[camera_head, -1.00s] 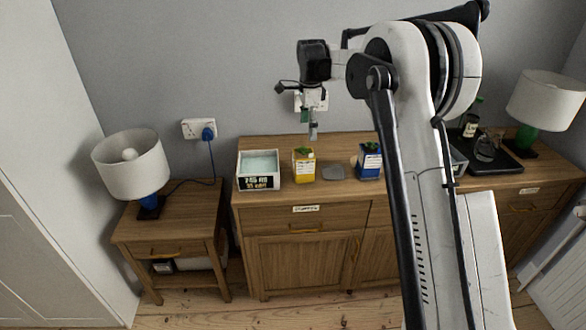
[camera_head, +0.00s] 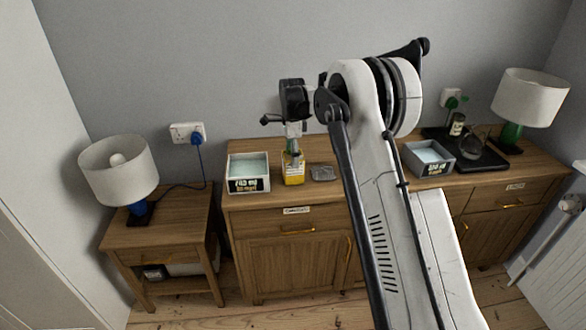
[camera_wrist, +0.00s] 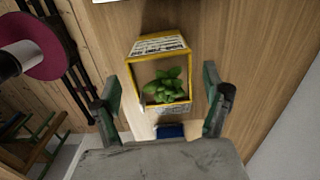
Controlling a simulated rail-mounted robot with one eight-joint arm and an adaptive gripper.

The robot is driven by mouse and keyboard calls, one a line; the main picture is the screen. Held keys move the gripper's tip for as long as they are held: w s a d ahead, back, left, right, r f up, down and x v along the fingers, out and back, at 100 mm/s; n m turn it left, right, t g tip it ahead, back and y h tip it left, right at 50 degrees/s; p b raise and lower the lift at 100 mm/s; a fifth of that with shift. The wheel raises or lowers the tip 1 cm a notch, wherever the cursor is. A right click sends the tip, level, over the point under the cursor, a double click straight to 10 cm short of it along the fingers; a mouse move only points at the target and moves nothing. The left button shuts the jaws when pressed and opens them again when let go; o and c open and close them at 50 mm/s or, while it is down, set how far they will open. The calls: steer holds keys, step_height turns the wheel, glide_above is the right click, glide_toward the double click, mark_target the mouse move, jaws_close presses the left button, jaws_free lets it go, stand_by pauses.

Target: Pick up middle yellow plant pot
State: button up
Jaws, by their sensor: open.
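The yellow plant pot (camera_head: 293,175) stands on the wooden sideboard, just right of the white box. In the wrist view the pot (camera_wrist: 160,47) is seen from above, with a green leafy plant (camera_wrist: 165,86) inside it. My gripper (camera_head: 293,158) is directly above the pot in the head view and hides part of its top. In the wrist view my gripper (camera_wrist: 164,101) is open, with one finger on each side of the pot's near part. A gap shows between the fingers and the pot, and nothing is held.
A grey box (camera_head: 429,170), a black tray (camera_head: 488,162) and a lamp (camera_head: 531,97) are farther right. Another lamp (camera_head: 118,169) stands on the side table.

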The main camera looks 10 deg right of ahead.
step_height(320, 180, down, 5)
steer(key=shift+w+d, duration=0.1)
steer(key=shift+d, duration=0.05)
steer(key=shift+c, duration=0.3)
steer(key=c, duration=1.5)
